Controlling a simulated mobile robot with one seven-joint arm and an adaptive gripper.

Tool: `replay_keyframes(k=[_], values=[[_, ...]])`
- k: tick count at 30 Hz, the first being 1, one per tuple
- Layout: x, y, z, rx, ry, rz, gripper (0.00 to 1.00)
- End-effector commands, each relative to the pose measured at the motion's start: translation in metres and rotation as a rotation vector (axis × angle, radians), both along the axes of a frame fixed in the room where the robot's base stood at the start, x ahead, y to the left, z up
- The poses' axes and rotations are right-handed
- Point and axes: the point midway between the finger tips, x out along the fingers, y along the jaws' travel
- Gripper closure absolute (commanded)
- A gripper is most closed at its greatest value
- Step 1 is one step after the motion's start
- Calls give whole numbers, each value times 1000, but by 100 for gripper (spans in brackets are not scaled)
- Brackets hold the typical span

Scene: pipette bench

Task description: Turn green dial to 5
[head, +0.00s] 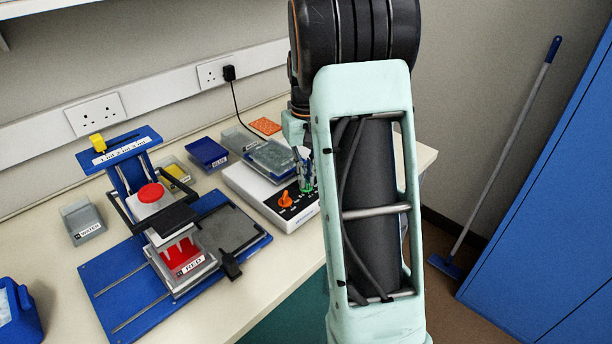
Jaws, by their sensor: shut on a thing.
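The green dial (306,187) is on the dark control panel at the right end of a white bench device (247,194). Only a little of the dial shows. My gripper (305,180) points down at it from above and is shut on it. My arm and fingers hide most of the dial, so its pointer and setting cannot be read. An orange dial (286,200) sits to the left of the green one on the same panel, apart from my gripper.
A blue pipetting rig (110,279) with a red button and a red tray (181,256) stands at left. A grey water box (82,222), a blue box (206,154) and an orange rack (265,126) are on the bench. Bare bench (215,313) lies in front.

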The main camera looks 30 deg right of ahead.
Motion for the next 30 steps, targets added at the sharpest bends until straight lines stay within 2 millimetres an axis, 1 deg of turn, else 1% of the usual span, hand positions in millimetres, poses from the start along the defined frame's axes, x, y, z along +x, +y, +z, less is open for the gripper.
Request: replay_keyframes(k=[5, 11, 30], values=[[0, 0, 1, 0, -1, -31, 100], [0, 0, 2, 0, -1, -133, 100], [1, 0, 2, -1, -2, -674, 100]])
